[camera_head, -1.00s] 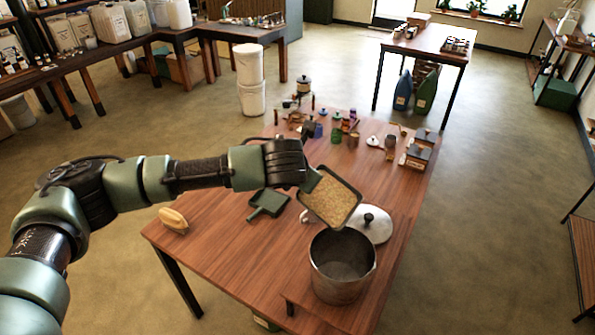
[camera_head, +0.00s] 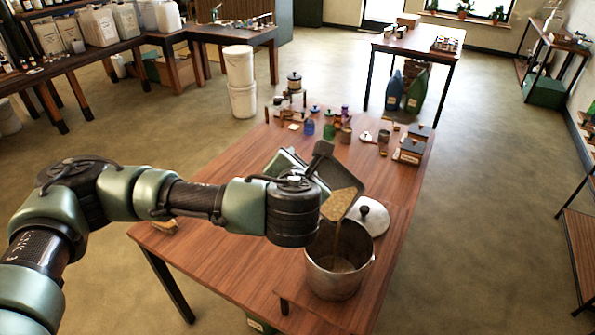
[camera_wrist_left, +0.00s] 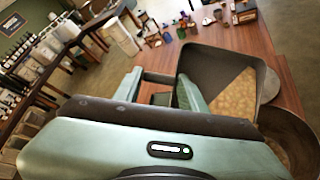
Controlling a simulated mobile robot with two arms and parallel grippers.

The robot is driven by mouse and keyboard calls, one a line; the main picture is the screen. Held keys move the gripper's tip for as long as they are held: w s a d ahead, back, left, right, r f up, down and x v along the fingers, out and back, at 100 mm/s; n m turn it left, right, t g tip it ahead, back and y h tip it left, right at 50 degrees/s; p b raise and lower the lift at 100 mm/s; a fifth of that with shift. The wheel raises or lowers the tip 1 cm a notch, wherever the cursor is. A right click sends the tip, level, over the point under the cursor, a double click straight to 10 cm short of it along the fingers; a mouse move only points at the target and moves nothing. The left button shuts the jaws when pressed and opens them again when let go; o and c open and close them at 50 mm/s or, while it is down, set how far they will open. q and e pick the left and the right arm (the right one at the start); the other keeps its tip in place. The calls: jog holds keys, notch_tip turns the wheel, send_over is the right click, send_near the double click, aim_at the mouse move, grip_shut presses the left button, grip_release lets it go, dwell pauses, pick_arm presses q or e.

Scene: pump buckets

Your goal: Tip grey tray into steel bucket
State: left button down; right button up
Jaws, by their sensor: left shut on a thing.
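The grey tray (camera_head: 318,176) is held in the air by my left gripper (camera_head: 306,158), tilted down over the steel bucket (camera_head: 330,283). Tan grains (camera_head: 340,204) lie toward its lower corner and fall in a stream into the bucket. Some grains show on the bucket's floor. In the left wrist view, the gripper's fingers (camera_wrist_left: 158,88) are closed at the edge of the tray (camera_wrist_left: 209,68), with grains (camera_wrist_left: 234,98) along its right side. The bucket (camera_wrist_left: 288,135) is partly cut off there. The right gripper is not in view.
A round lid with a black knob (camera_head: 372,214) lies behind the bucket on the wooden table (camera_head: 225,275). Small jars and boxes (camera_head: 410,150) stand at the table's far end. White buckets (camera_head: 241,82) are stacked on the floor beyond.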

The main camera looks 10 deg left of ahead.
pick_arm(q)
jog(key=s+d+f+m+t+b, duration=0.1)
jog(key=s+d+m+t, duration=0.2)
jog(key=s+t, duration=0.3)
jog(key=s+d+f+m+t+b, duration=0.1)
jog(key=s+d+m+t+b, duration=0.1)
jog(key=s+d+t, duration=0.2)
jog(key=shift+s+d+f+m+t, duration=0.2)
jog(key=shift+s+m+t, duration=0.2)
jog(key=shift+s+t, duration=1.45)
dwell(0.7)
